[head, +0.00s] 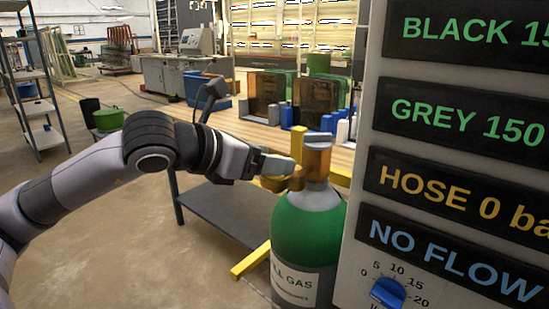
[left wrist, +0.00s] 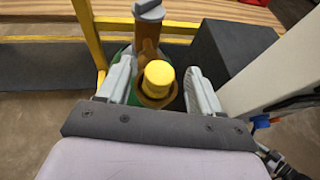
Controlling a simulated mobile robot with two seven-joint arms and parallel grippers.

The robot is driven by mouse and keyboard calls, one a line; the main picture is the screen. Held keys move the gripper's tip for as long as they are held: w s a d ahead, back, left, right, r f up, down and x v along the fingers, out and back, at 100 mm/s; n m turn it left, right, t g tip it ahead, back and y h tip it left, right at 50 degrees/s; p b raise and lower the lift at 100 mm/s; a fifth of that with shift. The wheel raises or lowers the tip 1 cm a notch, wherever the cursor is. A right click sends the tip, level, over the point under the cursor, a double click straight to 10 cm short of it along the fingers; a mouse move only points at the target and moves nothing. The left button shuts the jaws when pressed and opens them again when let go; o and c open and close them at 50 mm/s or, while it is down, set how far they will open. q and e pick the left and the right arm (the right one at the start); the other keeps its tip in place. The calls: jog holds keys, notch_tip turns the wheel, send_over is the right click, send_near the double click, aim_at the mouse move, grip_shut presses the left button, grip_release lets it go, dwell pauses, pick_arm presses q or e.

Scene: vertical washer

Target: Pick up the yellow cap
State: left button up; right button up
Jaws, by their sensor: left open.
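The yellow cap (left wrist: 160,76) is a round yellow piece on the brass valve (left wrist: 147,35) of a green gas cylinder. In the left wrist view my left gripper (left wrist: 162,88) is open, with one grey finger on each side of the cap and gaps between. In the head view my left gripper (head: 276,166) reaches from the left to the valve (head: 316,163) on top of the green cylinder (head: 306,235); it is hard to tell the cap from the brass there. My right gripper is not in view.
A yellow frame (head: 252,262) stands beside the cylinder. A grey panel (head: 368,130) with readouts and a blue knob (head: 388,292) stands close on the right.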

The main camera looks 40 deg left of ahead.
pick_arm(q)
jog(key=shift+x, duration=1)
jog(key=c, duration=1.1)
jog(key=shift+o, duration=0.2)
